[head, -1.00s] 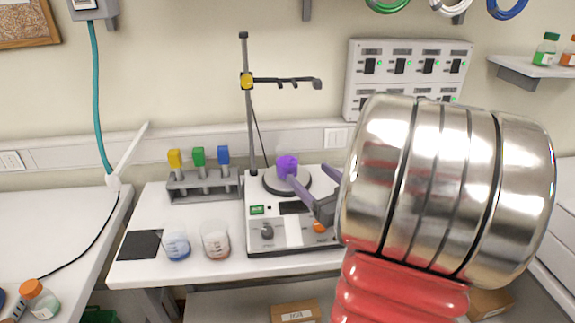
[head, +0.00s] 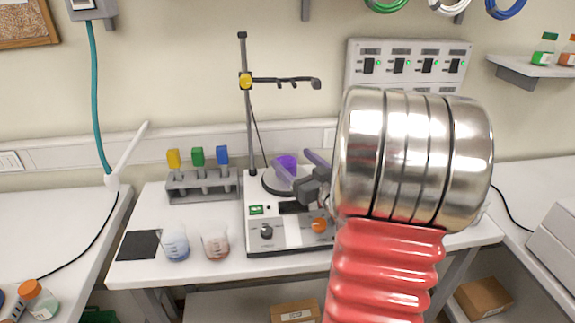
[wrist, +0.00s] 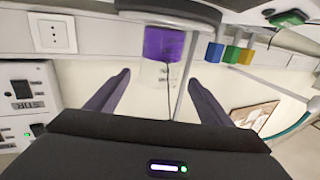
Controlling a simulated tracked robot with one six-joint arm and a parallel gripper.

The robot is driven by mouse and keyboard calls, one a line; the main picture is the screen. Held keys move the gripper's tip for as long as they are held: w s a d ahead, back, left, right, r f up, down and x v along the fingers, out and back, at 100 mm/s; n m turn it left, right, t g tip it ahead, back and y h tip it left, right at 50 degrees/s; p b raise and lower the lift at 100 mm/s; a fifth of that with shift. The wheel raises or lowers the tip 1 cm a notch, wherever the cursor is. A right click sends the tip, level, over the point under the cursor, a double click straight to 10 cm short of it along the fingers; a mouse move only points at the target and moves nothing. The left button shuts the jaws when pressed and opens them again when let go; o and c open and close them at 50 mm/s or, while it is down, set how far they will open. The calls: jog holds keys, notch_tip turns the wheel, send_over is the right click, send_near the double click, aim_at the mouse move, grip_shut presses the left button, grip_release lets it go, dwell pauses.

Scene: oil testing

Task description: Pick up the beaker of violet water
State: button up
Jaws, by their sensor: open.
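The beaker of violet water (head: 286,162) stands on the round plate of the white stirrer (head: 268,236), partly hidden by one of my fingers. My gripper (head: 289,157) is open in front of it, with its fingertips close to the beaker in the head view. In the wrist view the picture is upside down; the violet water (wrist: 163,44) shows ahead of my open gripper (wrist: 159,78), roughly centred between the two fingers. The clear upper part of the beaker reaches toward the gap between the fingertips. I cannot tell whether either finger touches it.
A stand (head: 249,110) with a clamp arm rises behind the plate. A rack (head: 200,188) with yellow, green and blue-capped tubes is to the left.

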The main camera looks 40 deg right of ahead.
aim_at(281, 147)
jog(key=shift+x, duration=2.6)
jog(key=shift+d+r, duration=0.1)
jog(key=shift+c, duration=0.4)
jog(key=c, duration=1.2)
